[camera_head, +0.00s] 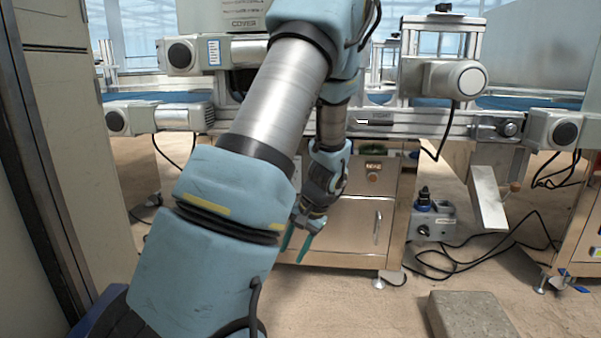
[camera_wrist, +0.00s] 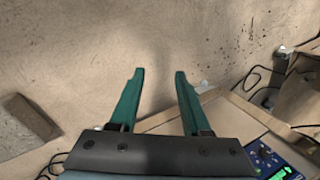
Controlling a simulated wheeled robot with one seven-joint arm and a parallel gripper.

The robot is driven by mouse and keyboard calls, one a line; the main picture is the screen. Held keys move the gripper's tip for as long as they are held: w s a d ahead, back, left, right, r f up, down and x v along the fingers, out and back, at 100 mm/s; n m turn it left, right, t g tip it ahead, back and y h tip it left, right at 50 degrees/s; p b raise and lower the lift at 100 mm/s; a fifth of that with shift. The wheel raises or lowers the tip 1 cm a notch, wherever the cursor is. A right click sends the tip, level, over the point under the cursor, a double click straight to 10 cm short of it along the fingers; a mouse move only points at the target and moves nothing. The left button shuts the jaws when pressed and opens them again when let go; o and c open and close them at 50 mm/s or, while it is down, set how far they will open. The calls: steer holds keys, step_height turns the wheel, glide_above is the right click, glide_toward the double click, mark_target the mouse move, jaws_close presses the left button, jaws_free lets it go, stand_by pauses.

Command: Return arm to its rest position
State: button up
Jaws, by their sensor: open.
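My gripper (camera_head: 299,240) hangs low in front of the seeder's metal cabinet (camera_head: 352,228) in the head view, with its teal fingers pointing down. In the wrist view my gripper (camera_wrist: 156,88) shows two teal fingers spread apart with only bare floor between them. It is open and empty. My blue and silver arm runs from the lower left up to the top middle, then bends down to the gripper. It hides part of the machine behind it.
The tray seeder's conveyor (camera_head: 400,118) spans the scene behind my arm. A concrete block (camera_head: 468,318) lies on the floor at the lower right. A grey box (camera_head: 432,222) with black cables stands right of the cabinet. A beige panel (camera_head: 75,120) closes off the left side.

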steer(key=s+a+r+n+h, duration=0.4)
steer(key=s+a+r, duration=0.1)
steer(key=s+r, duration=0.7)
step_height(320, 180, up, 33)
steer(key=s+p, duration=0.1)
steer(key=p, duration=3.4)
steer(key=shift+t, duration=0.4)
